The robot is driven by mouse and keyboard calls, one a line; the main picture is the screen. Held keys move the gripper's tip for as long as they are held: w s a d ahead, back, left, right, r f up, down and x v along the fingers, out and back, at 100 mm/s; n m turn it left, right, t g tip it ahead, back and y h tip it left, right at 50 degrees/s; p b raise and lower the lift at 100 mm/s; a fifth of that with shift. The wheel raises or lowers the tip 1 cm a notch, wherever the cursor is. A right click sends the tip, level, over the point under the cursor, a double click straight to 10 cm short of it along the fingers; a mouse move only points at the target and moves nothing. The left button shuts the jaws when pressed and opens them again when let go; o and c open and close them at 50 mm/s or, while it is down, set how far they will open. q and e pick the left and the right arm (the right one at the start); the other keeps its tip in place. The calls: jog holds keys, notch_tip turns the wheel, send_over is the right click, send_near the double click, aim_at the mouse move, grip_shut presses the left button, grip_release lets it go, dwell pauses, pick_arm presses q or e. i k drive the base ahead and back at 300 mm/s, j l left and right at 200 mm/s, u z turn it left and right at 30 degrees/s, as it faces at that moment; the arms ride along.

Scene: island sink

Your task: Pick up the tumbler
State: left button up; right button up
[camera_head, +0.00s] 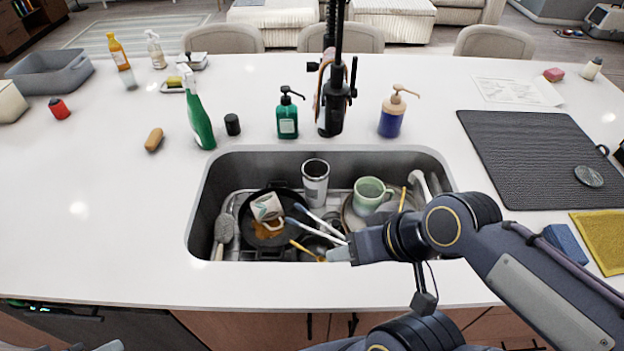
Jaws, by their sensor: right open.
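The tumbler (315,184) is a silver cup with a dark rim, standing upright in the sink near its back wall. My right gripper (337,254) is over the sink's front edge, nearer to me than the tumbler and slightly right of it, apart from it. The gripper is open, and I see nothing held in it. The tumbler's lower end is partly hidden among the dishes. My left gripper is not in view.
The black faucet (333,100) rises behind.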

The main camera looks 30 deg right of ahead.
aim_at(315, 172)
jog(key=k+j+z, duration=0.15)
jog(key=z, duration=0.3)
jog(key=k+j+z, duration=0.15)
jog(key=z, duration=0.3)
jog(key=k+j+z, duration=0.2)
jog(key=z, duration=0.25)
jog(key=i+l+u, duration=0.3)
jog(key=l, duration=0.45)
jog(key=i+l+u, duration=0.2)
jog(key=i+l, duration=0.1)
jog(key=l, duration=0.1)
